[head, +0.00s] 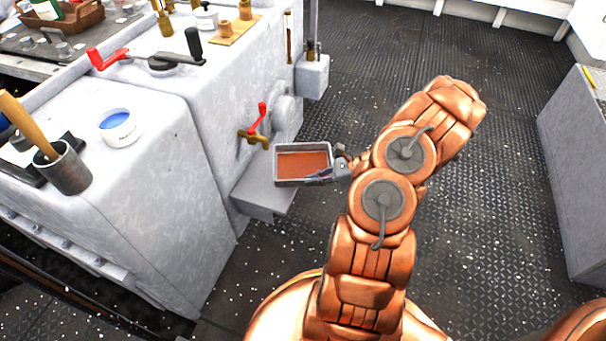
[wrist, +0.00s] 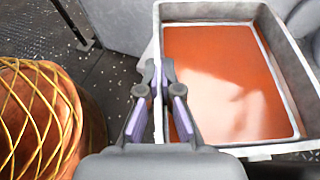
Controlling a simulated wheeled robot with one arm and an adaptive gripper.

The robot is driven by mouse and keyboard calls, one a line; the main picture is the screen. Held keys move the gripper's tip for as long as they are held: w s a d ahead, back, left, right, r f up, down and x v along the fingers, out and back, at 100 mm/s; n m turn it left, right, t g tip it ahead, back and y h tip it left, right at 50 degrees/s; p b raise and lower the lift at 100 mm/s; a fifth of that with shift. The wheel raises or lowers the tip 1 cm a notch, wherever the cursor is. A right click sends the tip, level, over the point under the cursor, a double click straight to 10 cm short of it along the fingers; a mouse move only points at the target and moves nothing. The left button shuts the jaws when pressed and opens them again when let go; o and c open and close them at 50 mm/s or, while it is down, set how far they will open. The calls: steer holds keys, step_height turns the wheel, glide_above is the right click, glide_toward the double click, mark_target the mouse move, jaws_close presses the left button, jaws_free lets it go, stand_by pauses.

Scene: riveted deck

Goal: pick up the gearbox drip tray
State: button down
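The gearbox drip tray (head: 276,165) is a grey rectangular tray with an orange-brown inside, below a brass tap with a red handle (head: 254,126). In the head view it is level, over a grey ledge (head: 262,198) and reaching past the ledge's right side. I cannot tell whether it touches the ledge. My gripper (head: 328,176) is at the tray's right side. In the wrist view the tray (wrist: 285,62) fills the right half.
A grey cabinet (head: 575,170) stands at right. Open deck floor (head: 480,190) lies between.

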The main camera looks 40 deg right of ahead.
steer(key=s+d+p, duration=0.2)
steer(key=s+d, duration=0.3)
steer(key=s, duration=0.3)
steer(key=shift+s, duration=0.25)
steer(key=shift+d, duration=0.15)
